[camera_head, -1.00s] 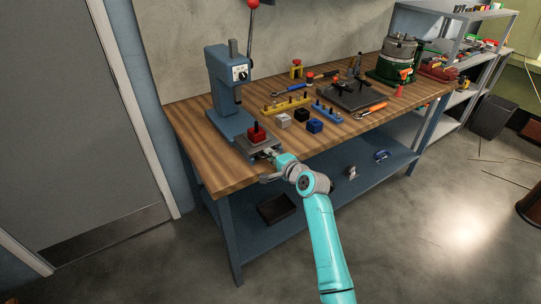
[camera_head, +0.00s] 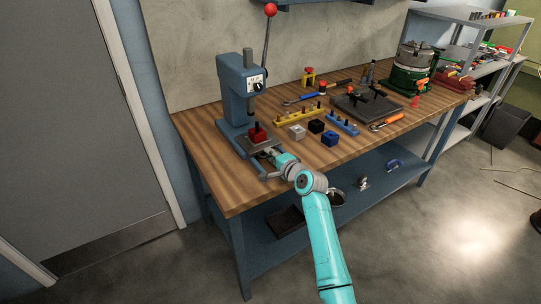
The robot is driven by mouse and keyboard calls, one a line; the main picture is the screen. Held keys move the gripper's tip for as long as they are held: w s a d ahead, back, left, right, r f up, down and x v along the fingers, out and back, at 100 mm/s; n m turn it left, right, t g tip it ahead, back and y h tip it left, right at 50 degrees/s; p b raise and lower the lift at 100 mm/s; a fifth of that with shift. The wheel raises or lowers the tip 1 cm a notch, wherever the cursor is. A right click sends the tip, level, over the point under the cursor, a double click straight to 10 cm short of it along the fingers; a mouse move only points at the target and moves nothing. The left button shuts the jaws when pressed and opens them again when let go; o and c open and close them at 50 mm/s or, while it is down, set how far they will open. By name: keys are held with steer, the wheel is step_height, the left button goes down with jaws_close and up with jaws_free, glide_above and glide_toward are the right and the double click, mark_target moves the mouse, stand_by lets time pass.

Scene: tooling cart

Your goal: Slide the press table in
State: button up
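The blue arbor press (camera_head: 234,95) stands at the left end of the wooden bench. Its press table (camera_head: 268,144), a small grey plate, sits low at the front of the press, under the ram side. A red block with a dark upright pin (camera_head: 257,134) rests on the plate. My gripper (camera_head: 268,163) is at the front edge of the press table, low over the bench top. It looks close to or touching the table's front. The fingertips are small and partly hidden, so I cannot tell whether they are open or shut.
The press lever with a red knob (camera_head: 270,10) rises above. Right of the press are white, black and blue blocks (camera_head: 330,138), a yellow pin rack (camera_head: 299,116), a blue rack and a dark fixture plate (camera_head: 367,106). The bench front left (camera_head: 225,190) is clear.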

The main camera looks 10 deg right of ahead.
steer(key=shift+o, duration=1.1)
steer(key=shift+s, duration=0.1)
steer(key=v, duration=1.1)
steer(key=shift+s, duration=0.35)
steer(key=shift+d, duration=0.15)
